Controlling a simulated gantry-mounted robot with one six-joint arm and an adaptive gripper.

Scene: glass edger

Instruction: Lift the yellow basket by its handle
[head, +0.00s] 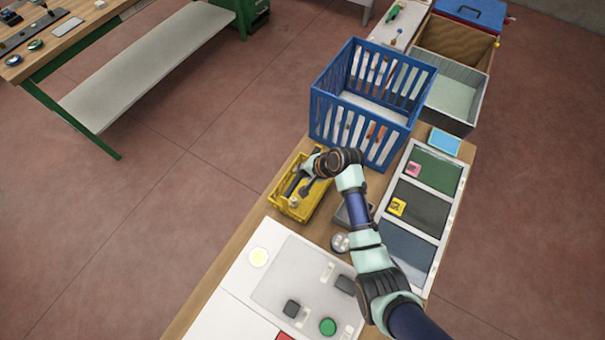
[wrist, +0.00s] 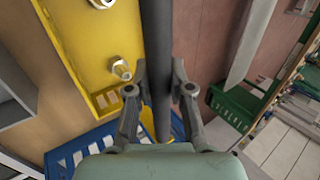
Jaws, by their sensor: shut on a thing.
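The yellow basket (head: 287,208) is at the left edge of the wooden table, in front of the blue crate. Its dark handle (head: 293,184) shows above it. In the head view my gripper (head: 309,169) is at the handle, partly hidden by my wrist. In the wrist view my gripper (wrist: 162,87) has a finger on each side of the dark handle bar (wrist: 157,35) and is shut on it. The yellow basket (wrist: 82,38) fills the left of that view, with metal nut-like parts (wrist: 121,69) in it. I cannot tell whether the basket touches the table.
A tall blue slatted crate (head: 362,120) stands just behind the basket. A panel with dark trays (head: 415,205) lies to the right. A control panel (head: 290,270) with a green button is in front. Open floor (head: 150,215) lies to the left.

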